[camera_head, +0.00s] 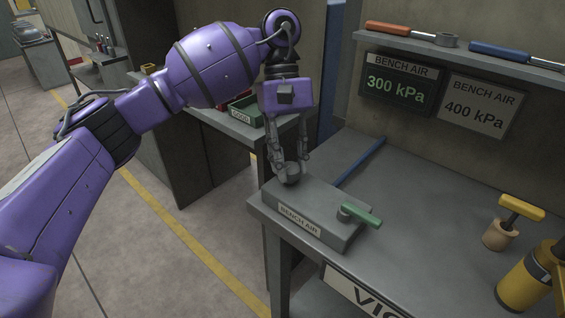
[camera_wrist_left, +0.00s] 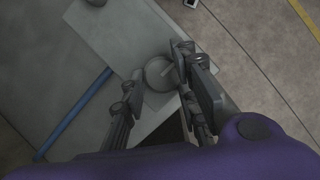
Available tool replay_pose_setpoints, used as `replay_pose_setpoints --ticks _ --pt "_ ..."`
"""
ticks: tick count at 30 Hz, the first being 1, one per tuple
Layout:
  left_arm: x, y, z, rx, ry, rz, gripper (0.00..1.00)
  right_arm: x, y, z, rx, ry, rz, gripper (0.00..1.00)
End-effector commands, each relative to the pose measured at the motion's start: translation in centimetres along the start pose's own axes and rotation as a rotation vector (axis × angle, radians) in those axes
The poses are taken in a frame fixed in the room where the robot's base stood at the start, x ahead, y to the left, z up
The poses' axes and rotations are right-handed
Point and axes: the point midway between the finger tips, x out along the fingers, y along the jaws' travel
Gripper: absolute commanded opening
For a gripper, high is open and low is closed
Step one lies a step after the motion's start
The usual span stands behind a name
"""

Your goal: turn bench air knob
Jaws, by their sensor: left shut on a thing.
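The bench air box (camera_head: 318,232) is a grey block labelled BENCH AIR on the workbench's near left corner. Its round grey knob (camera_head: 291,177) stands on the left part of its top. My left gripper (camera_head: 289,168) points down over the knob and is shut on it, one finger on each side. In the left wrist view the knob (camera_wrist_left: 159,73) lies between the fingers of my left gripper (camera_wrist_left: 160,78), and a lighter line shows on it. The lit display (camera_head: 398,84) reads BENCH AIR 300 kPa. The plate (camera_head: 480,107) beside it reads BENCH AIR 400 kPa. My right gripper is not in view.
A green lever (camera_head: 361,216) sits on the box's right part. A yellow-handled tool (camera_head: 521,208) and a yellow cylinder (camera_head: 524,282) stand at the right. A shelf (camera_head: 455,57) holds tools above. The middle bench top is clear.

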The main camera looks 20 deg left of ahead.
Motion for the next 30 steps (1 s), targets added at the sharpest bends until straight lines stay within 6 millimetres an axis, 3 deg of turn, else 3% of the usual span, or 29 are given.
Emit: replay_pose_setpoints --ticks 30 --pt "0.2 0.9 1.2 0.850 0.003 -0.338 0.02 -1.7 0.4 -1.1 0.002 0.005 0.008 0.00"
